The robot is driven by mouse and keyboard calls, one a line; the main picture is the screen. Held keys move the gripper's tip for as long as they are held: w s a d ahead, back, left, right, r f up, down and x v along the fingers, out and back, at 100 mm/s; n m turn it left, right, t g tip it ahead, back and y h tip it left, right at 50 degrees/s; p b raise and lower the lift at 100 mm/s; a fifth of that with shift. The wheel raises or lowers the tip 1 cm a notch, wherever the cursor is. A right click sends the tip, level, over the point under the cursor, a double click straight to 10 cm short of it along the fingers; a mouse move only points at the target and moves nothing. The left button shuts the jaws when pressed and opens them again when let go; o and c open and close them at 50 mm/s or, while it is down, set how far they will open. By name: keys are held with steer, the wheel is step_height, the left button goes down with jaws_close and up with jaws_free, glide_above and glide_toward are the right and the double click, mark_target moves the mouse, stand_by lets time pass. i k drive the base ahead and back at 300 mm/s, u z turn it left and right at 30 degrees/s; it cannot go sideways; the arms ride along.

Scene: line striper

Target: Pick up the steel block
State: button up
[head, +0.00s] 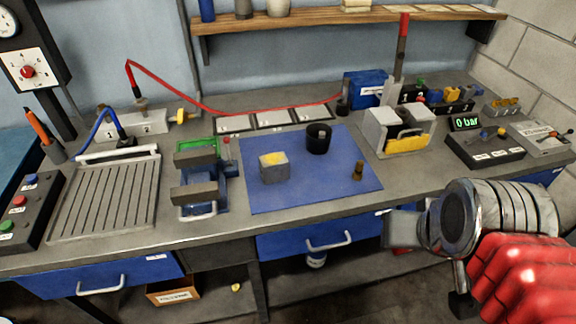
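The steel block (274,167) is a small grey cube with a yellow patch on top. It sits on the blue mat (265,200) in the middle of the bench, left of a black cup-like cylinder. My arm comes in from the lower right, with a round metal wrist and a red section. My gripper (402,229) seems to be the grey blocky end left of the wrist, by the bench's front edge. It is well to the right of the block and apart from it. Its fingers are not clearly visible, so its opening cannot be told.
A grey unit with a yellow front (400,135) stands behind right. A red hose (205,104) arches across the back.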

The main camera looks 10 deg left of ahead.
mark_target(274, 164)
steer(key=z, duration=0.1)
steer(key=k, duration=0.9)
steer(key=u, duration=1.75)
steer(key=i, duration=1)
steer(key=u, duration=0.05)
